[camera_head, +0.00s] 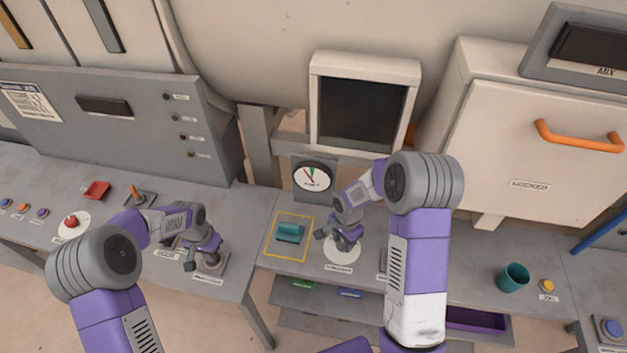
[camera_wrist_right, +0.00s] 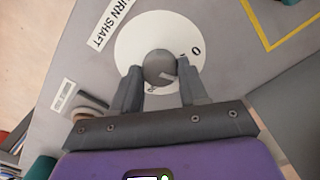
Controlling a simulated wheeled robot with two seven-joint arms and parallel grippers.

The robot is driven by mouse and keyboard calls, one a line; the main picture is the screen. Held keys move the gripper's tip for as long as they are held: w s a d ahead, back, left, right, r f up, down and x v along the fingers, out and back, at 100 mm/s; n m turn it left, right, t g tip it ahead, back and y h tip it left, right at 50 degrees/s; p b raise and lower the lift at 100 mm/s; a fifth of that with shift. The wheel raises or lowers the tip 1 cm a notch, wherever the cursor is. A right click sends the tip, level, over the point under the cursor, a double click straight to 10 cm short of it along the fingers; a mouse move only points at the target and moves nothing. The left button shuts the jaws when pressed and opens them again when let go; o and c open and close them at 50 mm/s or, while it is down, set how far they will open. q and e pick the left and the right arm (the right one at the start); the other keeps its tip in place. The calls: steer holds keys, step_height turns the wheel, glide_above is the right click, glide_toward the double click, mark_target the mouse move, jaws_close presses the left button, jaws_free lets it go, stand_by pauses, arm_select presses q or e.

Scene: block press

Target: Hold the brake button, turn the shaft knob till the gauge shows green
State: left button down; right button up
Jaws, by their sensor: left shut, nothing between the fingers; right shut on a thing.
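The shaft knob (camera_wrist_right: 160,66) is a grey round knob on a white dial disc (camera_wrist_right: 133,40) with a 0 mark and a "TURN SHAFT" label. My right gripper (camera_head: 342,243) is shut on the knob, one finger on each side in the right wrist view. The dial disc also shows in the head view (camera_head: 342,256). The gauge (camera_head: 313,178) has a white face with a green mark near its top; the needle is too small to read surely. My left gripper (camera_head: 205,258) is shut and empty, pointing down at a labelled grey panel (camera_head: 211,276). The brake button itself is hidden under it.
A teal block (camera_head: 290,233) lies inside a yellow outlined square between my grippers. A teal cup (camera_head: 513,278) stands at the right. A gap separates the two benches.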

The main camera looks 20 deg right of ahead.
steer(key=o, duration=1)
steer(key=shift+c, duration=0.2)
steer(key=n, duration=0.3)
steer(key=shift+n, duration=0.3)
steer(key=n, duration=0.3)
steer(key=shift+n, duration=0.4)
